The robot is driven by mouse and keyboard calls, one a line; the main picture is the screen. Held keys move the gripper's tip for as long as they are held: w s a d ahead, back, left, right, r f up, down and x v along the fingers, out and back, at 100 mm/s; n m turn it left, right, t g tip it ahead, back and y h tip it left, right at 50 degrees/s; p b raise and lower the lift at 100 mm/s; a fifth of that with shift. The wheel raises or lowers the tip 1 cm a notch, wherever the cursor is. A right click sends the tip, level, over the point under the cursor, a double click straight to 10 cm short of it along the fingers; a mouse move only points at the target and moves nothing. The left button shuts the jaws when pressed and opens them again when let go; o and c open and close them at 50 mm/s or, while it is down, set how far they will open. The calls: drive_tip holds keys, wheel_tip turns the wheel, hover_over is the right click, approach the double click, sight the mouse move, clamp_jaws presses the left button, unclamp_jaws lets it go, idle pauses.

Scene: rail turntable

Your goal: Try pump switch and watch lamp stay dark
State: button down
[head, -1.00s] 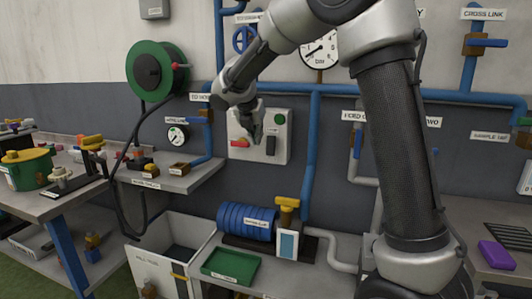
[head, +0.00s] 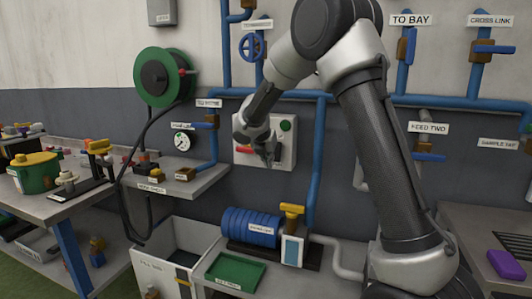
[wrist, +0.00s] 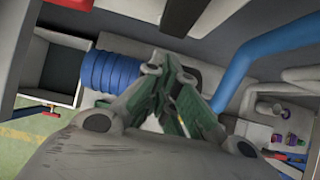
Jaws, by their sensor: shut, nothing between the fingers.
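The light grey switch box (head: 287,157) is on the wall. It carries a round green lamp (head: 286,126) at its upper right, dull and not glowing. A red lever (head: 244,149) shows at its left. My gripper (head: 268,162) is shut and empty, pointing down in front of the box's middle. It hides the black switch there, and I cannot tell whether it touches it or how the switch is set. The wrist view shows the closed green-padded fingers (wrist: 168,68). The blue ribbed pump (head: 250,228) stands on the bench below.
Blue pipes (head: 318,165) run right of the box. A gauge (head: 182,141) and a shelf (head: 190,183) are at left, with a green hose reel (head: 163,75) above. A green tray (head: 236,270) and a yellow-topped valve (head: 292,211) are on the lower bench.

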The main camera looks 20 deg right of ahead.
sight(276, 152)
drive_tip(key=shift+w+d+f, duration=0.1)
drive_tip(key=shift+w+d, duration=0.35)
drive_tip(key=shift+w, duration=0.2)
drive_tip(key=shift+w+d+f, duration=0.1)
drive_tip(key=shift+w+d, duration=0.35)
drive_tip(key=shift+w, duration=0.15)
drive_tip(key=shift+w+d+f, duration=0.25)
drive_tip(key=shift+w+f, duration=0.1)
drive_tip(key=shift+r, duration=0.15)
